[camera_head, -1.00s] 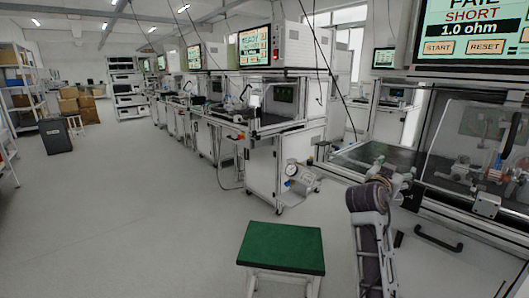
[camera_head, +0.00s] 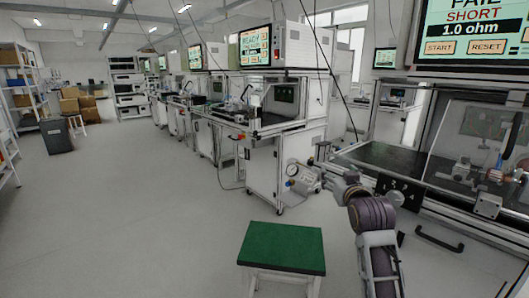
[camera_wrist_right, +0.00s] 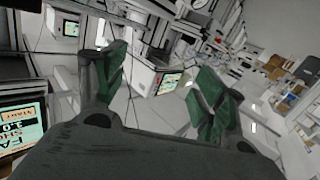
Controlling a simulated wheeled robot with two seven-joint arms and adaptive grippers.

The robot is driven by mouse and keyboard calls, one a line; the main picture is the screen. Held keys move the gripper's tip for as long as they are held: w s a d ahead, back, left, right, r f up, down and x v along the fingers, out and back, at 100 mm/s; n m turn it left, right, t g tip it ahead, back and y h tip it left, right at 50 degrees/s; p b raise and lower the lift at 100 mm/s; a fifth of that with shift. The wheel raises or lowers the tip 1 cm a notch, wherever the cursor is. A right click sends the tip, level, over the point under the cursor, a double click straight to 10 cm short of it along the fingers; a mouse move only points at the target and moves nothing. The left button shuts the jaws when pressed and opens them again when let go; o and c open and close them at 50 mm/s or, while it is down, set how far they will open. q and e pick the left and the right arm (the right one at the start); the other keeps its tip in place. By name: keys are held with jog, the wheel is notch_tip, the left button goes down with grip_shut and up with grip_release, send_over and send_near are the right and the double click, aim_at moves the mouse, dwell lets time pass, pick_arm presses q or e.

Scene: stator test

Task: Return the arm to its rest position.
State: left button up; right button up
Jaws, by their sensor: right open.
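My right arm (camera_head: 372,213) rises from the bottom right of the head view and bends, with its forearm pointing away and to the left. My right gripper (camera_head: 323,166) is small there, in front of the white cabinet and left of the near test bench. In the right wrist view my right gripper (camera_wrist_right: 160,90) has its two dark, green-padded fingers spread wide, with nothing between them. The wrist view is tilted. My left gripper is in neither view.
The near test bench (camera_head: 390,158) stands at the right, with a clear guard and a screen (camera_head: 470,30) reading FAIL SHORT 1.0 ohm. A green-topped stool (camera_head: 282,247) stands left of my arm. A pressure gauge (camera_head: 292,170) sits behind. The grey floor (camera_head: 130,220) at left is open.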

jog(key=s+a+f+n+g+y, duration=0.15)
jog(key=s+a+f, duration=0.35)
jog(key=f, duration=0.7)
jog(key=s+a+f+g+y, duration=0.35)
jog(key=s+f, duration=0.25)
jog(key=f, duration=0.6)
pick_arm(q)
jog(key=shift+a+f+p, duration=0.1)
jog(key=shift+p, duration=0.5)
pick_arm(e)
jog(key=s+f+g, duration=0.6)
jog(key=s+f, duration=1.7)
jog(key=s, duration=0.1)
jog(key=shift+s+a+f+h, duration=0.25)
jog(key=shift+a+f+h, duration=0.05)
jog(key=shift+f+h, duration=0.1)
pick_arm(q)
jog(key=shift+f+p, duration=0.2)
jog(key=shift+p, duration=0.25)
pick_arm(e)
jog(key=shift+f, duration=0.15)
